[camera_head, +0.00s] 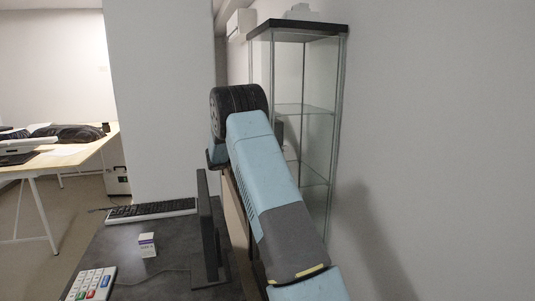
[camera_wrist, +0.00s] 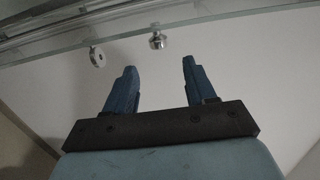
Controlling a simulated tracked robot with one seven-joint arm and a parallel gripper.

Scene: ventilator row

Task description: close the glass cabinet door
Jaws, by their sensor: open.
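The glass cabinet (camera_head: 309,85) stands against the right wall in the head view, with a dark top, metal posts and glass shelves. My arm covers part of its front and lower left, so I cannot tell how far its door stands open. In the wrist view my gripper (camera_wrist: 158,63) is open and empty, its two blue fingers apart. Just beyond the fingertips, a glass pane edge (camera_wrist: 220,20) crosses the top of the picture. Two round metal fittings (camera_wrist: 158,41) sit near it, one ahead of the fingers and one to the left. The gripper is hidden in the head view.
A dark desk (camera_head: 120,245) at the lower left holds a keyboard (camera_head: 150,210), a small white box (camera_head: 147,245), a keypad device (camera_head: 92,284) and a thin upright monitor (camera_head: 209,235) close to my arm. A wooden table (camera_head: 60,165) stands farther left. The right wall is bare.

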